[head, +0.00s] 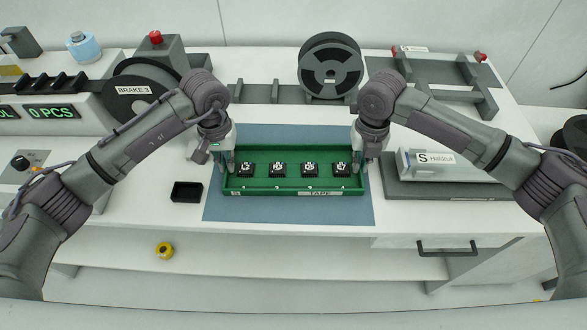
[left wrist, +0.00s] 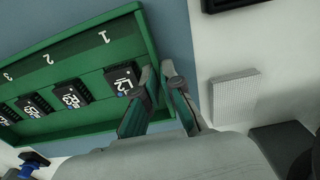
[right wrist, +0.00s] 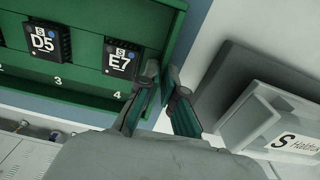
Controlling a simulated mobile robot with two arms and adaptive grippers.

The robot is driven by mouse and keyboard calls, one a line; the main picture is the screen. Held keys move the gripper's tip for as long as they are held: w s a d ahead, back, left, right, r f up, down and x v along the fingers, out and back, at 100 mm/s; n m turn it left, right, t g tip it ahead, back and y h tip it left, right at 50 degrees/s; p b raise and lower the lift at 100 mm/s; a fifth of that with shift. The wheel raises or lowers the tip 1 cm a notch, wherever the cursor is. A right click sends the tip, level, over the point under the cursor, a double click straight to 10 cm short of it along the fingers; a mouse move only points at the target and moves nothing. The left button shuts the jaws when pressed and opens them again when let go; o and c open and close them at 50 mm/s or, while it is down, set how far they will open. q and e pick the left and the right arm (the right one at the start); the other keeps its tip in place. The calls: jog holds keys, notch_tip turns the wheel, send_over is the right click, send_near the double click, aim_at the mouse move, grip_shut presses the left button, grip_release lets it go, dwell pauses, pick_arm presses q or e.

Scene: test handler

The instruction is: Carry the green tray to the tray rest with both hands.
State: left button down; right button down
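The green tray (head: 265,186) is level over the blue mat (head: 290,212) in the middle of the bench; I cannot tell whether it touches the mat. It holds several black chips in a row, and its front carries a label. My left gripper (head: 223,160) is at the tray's left end, its fingers on either side of the end wall, shown close up in the left wrist view (left wrist: 160,72). My right gripper (head: 364,160) holds the right end wall the same way, also in the right wrist view (right wrist: 163,76). No label marks the tray rest; grey rails (head: 262,93) stand behind the tray.
A small black box (head: 187,192) sits left of the mat. A black reel (head: 330,66) stands at the back. A grey and white unit (head: 440,163) lies right of the tray. A grey frame (head: 436,68) with red knobs is at back right. A yellow roll (head: 165,251) lies below the bench top.

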pick_arm(q)
jog(key=shift+r, duration=0.15)
pick_arm(e)
jog(key=shift+r, duration=0.15)
